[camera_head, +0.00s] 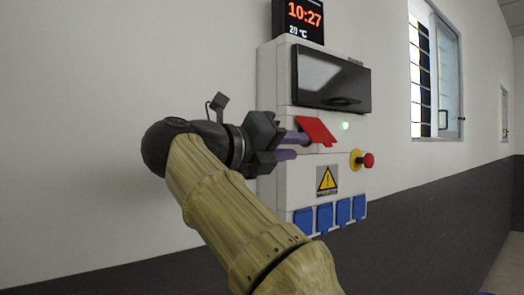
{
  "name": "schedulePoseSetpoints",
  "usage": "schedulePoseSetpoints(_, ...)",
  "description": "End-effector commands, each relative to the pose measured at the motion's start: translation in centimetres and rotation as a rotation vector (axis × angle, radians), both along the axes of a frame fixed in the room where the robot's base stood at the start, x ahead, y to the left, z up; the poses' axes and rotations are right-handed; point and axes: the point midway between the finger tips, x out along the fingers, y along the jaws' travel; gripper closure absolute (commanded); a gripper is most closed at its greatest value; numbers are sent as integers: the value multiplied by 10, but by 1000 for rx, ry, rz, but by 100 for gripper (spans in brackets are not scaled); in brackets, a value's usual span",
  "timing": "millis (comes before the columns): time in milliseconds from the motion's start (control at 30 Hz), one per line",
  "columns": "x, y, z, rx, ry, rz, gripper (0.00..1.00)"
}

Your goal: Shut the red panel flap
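The red panel flap (316,131) stands tilted out from the front of the white wall panel (280,75), left of a lit green light. My gripper (302,147) is at the panel's left front, just left of and below the flap. Its two purple fingers are apart, one above the other, with a gap between them. The upper finger's tip is close to the flap's lower left edge; I cannot tell whether it touches. No object shows between the fingers. What lies behind the flap is hidden.
A dark glossy cover (330,80) juts out above the flap. A red emergency button (367,160) on a yellow base sticks out at the right. Blue socket covers (325,217) and a warning sign (327,180) are below. An open window (436,75) is at the right.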

Motion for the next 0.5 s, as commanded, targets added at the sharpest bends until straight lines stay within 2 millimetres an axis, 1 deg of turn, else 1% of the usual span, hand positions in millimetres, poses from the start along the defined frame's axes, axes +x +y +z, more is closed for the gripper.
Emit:
schedulePoseSetpoints(33, -7, 9, -1, 0, 0, 6, 73)
schedulePoseSetpoints(200, -28, 32, 0, 0, 0, 4, 73)
schedulePoseSetpoints(333, -39, 42, 0, -1, 1, 1, 73)
schedulePoseSetpoints(500, -42, 46, 0, 0, 0, 0, 73)
